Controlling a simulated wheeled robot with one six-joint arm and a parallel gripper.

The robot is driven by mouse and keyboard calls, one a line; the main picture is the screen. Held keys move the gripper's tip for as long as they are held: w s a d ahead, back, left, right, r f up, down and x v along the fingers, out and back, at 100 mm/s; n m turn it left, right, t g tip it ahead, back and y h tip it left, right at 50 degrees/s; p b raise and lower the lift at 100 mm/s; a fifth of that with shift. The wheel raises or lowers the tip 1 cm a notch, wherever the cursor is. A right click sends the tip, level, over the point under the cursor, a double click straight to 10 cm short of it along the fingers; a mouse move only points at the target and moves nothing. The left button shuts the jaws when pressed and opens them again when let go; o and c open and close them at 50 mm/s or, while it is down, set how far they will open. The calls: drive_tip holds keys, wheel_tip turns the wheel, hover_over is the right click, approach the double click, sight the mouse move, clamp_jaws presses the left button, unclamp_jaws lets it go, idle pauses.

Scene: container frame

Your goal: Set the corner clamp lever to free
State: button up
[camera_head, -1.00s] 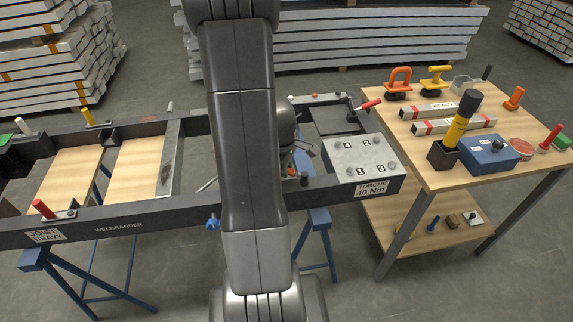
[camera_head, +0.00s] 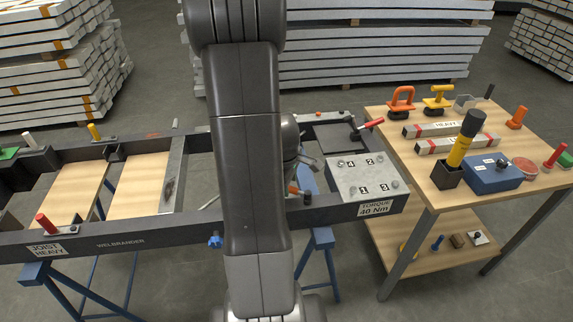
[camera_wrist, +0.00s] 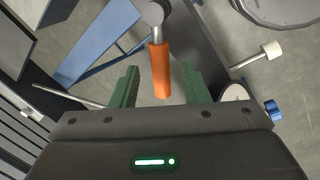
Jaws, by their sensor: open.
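In the wrist view an orange lever handle (camera_wrist: 160,70) on a grey shank lies between the two green fingers of my gripper (camera_wrist: 159,80). The fingers are apart, with a gap on both sides of the handle. The shank runs up to a round grey pivot (camera_wrist: 153,12). In the head view a small orange piece (camera_head: 293,187) shows beside my arm at the front beam; my arm hides most of the gripper there. A red-handled lever (camera_head: 373,123) stands at the frame's back right corner, and a red handle (camera_head: 47,224) at its front left. I cannot tell their settings.
The dark steel frame (camera_head: 130,240) rests on blue trestles (camera_head: 320,240). A numbered bolt plate (camera_head: 365,178) lies at its right end. A wooden tool table (camera_head: 440,200) stands to the right. A blue knob (camera_wrist: 273,110) and a white-capped rod (camera_wrist: 271,50) are near my gripper.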

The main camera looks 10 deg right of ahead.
wheel_tip(320, 180, up, 12)
drive_tip(key=s+a, duration=0.1)
drive_tip(key=s, duration=0.1)
drive_tip(key=shift+a+p, duration=0.15)
drive_tip(key=shift+p, duration=0.2)
drive_tip(key=shift+f, duration=0.1)
drive_tip(key=f, duration=0.4)
drive_tip(key=w+d+f, duration=0.1)
drive_tip(key=f, duration=0.4)
drive_tip(key=w+f+b, duration=0.1)
drive_tip(key=f, duration=0.3)
drive_tip(key=shift+w+d+f, duration=0.1)
drive_tip(key=shift+d+f, duration=0.1)
drive_tip(key=shift+r, duration=0.5)
wheel_tip(320, 180, up, 13)
drive_tip(key=s+a+p, duration=0.1)
drive_tip(key=s+a, duration=0.1)
drive_tip(key=f, duration=0.4)
drive_tip(key=w+d+f, duration=0.1)
drive_tip(key=f, duration=0.4)
drive_tip(key=w+d+f+b, duration=0.1)
drive_tip(key=f, duration=0.4)
drive_tip(key=shift+f, duration=0.25)
drive_tip(key=shift+w+d+r+m+b, duration=0.3)
drive_tip(key=shift+w+m, duration=0.1)
drive_tip(key=shift+m, duration=0.5)
drive_tip(key=shift+s, duration=0.1)
